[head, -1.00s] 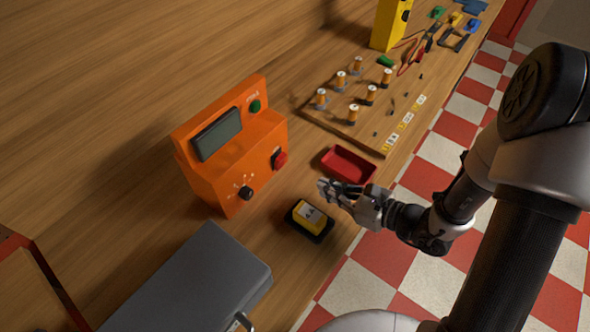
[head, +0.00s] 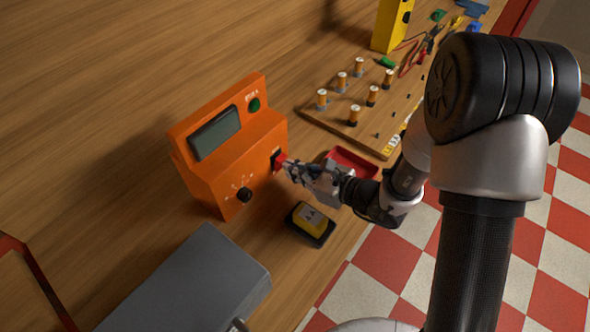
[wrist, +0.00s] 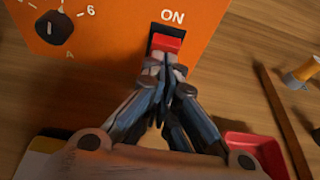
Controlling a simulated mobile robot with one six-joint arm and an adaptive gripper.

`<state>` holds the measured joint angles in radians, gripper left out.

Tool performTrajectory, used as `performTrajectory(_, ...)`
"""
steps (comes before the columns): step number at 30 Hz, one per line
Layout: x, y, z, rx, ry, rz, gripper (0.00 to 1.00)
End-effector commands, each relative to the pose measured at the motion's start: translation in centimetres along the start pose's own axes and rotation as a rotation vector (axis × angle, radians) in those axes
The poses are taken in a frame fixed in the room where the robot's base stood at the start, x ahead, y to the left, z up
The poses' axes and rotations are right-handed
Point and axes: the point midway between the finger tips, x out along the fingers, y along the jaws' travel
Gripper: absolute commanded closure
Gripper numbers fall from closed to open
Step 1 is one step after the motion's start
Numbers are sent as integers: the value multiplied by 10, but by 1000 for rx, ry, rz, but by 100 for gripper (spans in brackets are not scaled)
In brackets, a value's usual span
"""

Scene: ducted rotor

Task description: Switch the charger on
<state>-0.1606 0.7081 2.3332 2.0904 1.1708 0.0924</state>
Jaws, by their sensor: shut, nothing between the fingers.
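The orange charger (head: 225,160) stands on the wooden bench, with a grey display, a green button and a black knob (head: 244,195) on its front. Its red rocker switch (wrist: 166,44) sits in a black frame under the word ON in the wrist view. My gripper (head: 287,168) is shut and empty. Its fingertips (wrist: 165,65) are at the lower part of the red switch and appear to touch it. They hide part of the switch. The display looks blank and grey-green, and the green button (head: 254,105) looks dark.
A yellow battery in a black tray (head: 312,224) lies below my gripper. A red tray (head: 352,160) is behind it. A grey case (head: 190,290) stands at the front left. A board with several posts (head: 335,125) is at the back.

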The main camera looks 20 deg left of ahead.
Motion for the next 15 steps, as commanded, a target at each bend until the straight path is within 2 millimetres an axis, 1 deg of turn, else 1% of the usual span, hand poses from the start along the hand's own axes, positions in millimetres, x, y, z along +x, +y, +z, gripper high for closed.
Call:
performTrajectory(5, 1, 1, 6, -2, 26, 3, 100)
performTrajectory(11, 3, 1, 21, -4, 153, 4, 100)
performTrajectory(12, 4, 0, 15, 0, 155, 3, 100)
performTrajectory(15, 5, 0, 12, 1, 153, 2, 100)
